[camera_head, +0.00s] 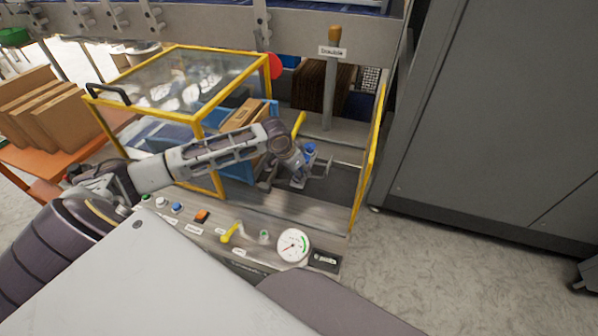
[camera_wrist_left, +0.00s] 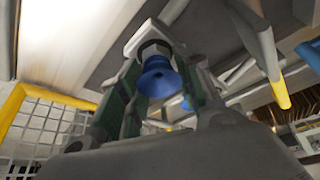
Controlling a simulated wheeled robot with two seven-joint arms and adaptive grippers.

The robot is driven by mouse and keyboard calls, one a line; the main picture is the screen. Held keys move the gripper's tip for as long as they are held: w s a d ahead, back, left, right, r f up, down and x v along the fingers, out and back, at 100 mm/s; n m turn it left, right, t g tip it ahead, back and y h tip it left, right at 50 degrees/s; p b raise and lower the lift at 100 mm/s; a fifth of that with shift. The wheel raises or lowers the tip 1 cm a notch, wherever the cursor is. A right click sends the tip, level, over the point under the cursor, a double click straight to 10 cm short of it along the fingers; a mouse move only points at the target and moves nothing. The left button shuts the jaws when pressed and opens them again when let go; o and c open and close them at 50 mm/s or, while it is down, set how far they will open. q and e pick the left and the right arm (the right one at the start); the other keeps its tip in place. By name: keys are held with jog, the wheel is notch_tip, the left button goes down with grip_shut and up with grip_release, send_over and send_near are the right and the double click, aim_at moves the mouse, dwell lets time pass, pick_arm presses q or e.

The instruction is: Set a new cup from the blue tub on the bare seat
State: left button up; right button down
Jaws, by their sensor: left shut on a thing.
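My left gripper (camera_head: 297,172) is low in the open bay beside the yellow-framed guard. In the left wrist view its fingers (camera_wrist_left: 160,95) are shut around a blue cup (camera_wrist_left: 158,78). A dark-and-pale fitting sits right against that cup's narrow end; I cannot tell whether they are joined. I cannot make out the bare seat or surely identify the blue tub. My right gripper is not in view.
The guard (camera_head: 195,119) has yellow bars and clear panels, with a blue crate (camera_head: 237,172) inside it. A yellow-edged panel (camera_head: 369,160) closes the bay's right side. A control panel with a gauge (camera_head: 293,245) runs along the front. A grey cabinet (camera_head: 490,110) stands at right.

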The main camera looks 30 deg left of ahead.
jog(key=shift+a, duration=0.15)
pick_arm(q)
jog(key=o, duration=0.9)
jog(key=shift+f, duration=0.1)
jog(key=shift+s+a+r, duration=0.1)
jog(key=shift+r, duration=0.35)
jog(key=p+v, duration=0.1)
jog(key=v, duration=1)
jog(key=shift+s+r, duration=0.1)
jog(key=shift+s, duration=0.05)
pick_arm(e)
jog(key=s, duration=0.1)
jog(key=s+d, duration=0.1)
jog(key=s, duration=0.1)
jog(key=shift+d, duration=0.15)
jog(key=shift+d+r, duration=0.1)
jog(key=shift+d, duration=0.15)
